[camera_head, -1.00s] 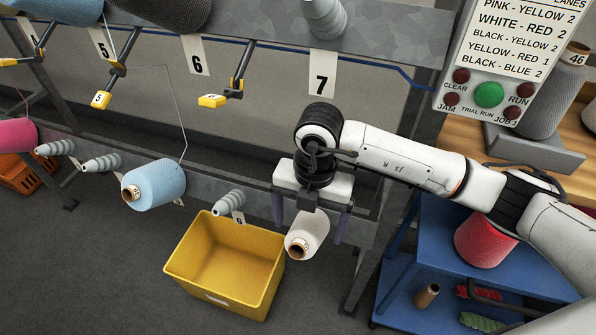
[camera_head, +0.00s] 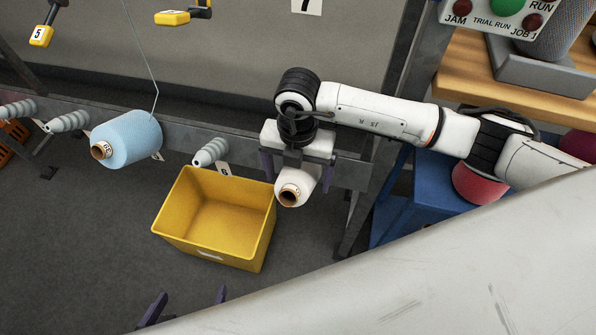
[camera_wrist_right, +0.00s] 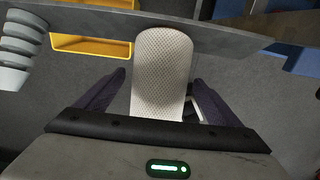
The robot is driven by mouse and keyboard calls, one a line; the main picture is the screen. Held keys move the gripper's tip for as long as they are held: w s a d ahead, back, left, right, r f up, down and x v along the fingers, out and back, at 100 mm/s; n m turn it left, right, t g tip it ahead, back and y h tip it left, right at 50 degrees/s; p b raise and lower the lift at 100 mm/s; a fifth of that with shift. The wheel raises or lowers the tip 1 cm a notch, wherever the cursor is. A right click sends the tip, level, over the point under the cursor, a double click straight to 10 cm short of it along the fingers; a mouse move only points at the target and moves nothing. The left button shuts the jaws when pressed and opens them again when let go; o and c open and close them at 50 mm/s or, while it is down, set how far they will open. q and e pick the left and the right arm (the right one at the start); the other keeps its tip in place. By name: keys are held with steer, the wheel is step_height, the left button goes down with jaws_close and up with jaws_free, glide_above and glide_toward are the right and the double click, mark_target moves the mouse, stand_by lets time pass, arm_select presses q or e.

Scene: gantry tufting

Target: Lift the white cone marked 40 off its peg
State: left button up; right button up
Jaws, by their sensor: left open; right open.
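The white cone (camera_head: 294,190) sits on the rail with its brown core end facing out; its number is too small to read surely. My right gripper (camera_head: 298,178) is over it from above, with one dark finger on each side. In the right wrist view the white cone (camera_wrist_right: 163,70) stands between the spread fingers, with gaps on both sides, so the gripper is open. The cone's peg is hidden. My left gripper (camera_head: 186,303) shows only as two spread, empty fingertips at the bottom edge, well away from the cone.
A yellow bin (camera_head: 213,222) stands on the floor just left of the cone. A bare grey peg (camera_head: 211,152) and a blue cone (camera_head: 134,137) are farther left on the rail. A blue cart (camera_head: 404,205) with a red cone (camera_head: 478,183) is at the right.

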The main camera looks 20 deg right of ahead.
steer(key=c, duration=1.1)
steer(key=o, duration=0.4)
steer(key=c, duration=0.9)
steer(key=shift+o, duration=0.2)
steer(key=shift+r, duration=0.1)
steer(key=shift+s+a+r, duration=0.1)
steer(key=shift+s+a+r+p, duration=0.2)
steer(key=shift+s+r+p, duration=0.05)
steer(key=shift+p, duration=0.3)
